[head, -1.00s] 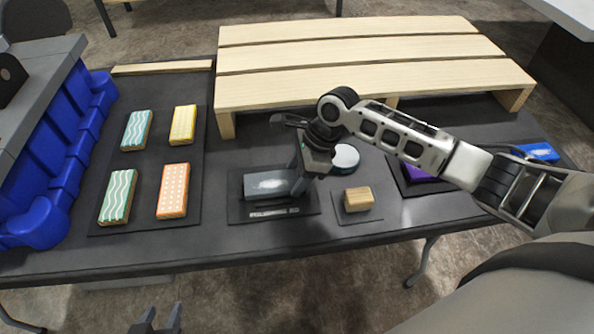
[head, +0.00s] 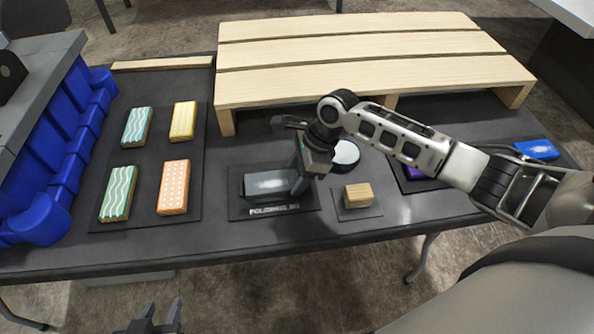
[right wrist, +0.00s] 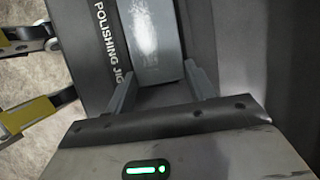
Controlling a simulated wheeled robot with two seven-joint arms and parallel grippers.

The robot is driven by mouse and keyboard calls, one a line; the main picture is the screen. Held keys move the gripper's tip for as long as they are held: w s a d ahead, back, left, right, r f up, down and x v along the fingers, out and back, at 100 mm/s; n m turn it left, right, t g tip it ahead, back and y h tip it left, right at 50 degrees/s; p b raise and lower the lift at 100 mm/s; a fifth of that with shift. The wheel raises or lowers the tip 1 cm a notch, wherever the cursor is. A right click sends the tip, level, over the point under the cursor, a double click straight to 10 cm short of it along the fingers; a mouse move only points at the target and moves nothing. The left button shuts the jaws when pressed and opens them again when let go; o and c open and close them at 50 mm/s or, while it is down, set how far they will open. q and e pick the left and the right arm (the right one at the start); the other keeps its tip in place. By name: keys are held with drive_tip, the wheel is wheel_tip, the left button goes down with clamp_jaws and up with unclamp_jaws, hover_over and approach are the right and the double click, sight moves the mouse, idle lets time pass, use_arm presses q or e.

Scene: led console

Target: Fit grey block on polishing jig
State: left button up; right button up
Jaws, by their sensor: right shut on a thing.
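The grey block (head: 268,182), with a pale scuffed patch on top, is at the dark polishing jig (head: 240,212) in the middle of the table. My right gripper (head: 298,181) is shut on the block's right end. In the right wrist view the grey block (right wrist: 146,38) lies between the two fingers (right wrist: 160,88), beside the jig's "POLISHING JIG" lettering (right wrist: 112,40). I cannot tell whether the block is fully seated, as the fingers hide its near end. My left gripper (head: 158,314) is low at the front, off the table, empty with its fingers apart.
A wooden block (head: 358,194) sits on a small pad right of the jig. A round white-topped item (head: 345,153) is behind. Several patterned blocks (head: 172,186) lie on a mat at left, near blue bins (head: 60,160). A slatted wooden platform (head: 360,55) stands behind.

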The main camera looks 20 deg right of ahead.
use_arm(q)
drive_tip(key=shift+f, duration=0.1)
drive_tip(key=shift+s, duration=0.1)
use_arm(e)
drive_tip(key=o, duration=1.1)
drive_tip(key=shift+o, duration=0.2)
use_arm(q)
drive_tip(key=shift+a+r+p, duration=0.1)
drive_tip(key=shift+r+p, duration=0.2)
drive_tip(key=shift+p, duration=0.5)
use_arm(e)
drive_tip(key=v, duration=1.6)
drive_tip(key=shift+s+f, duration=0.1)
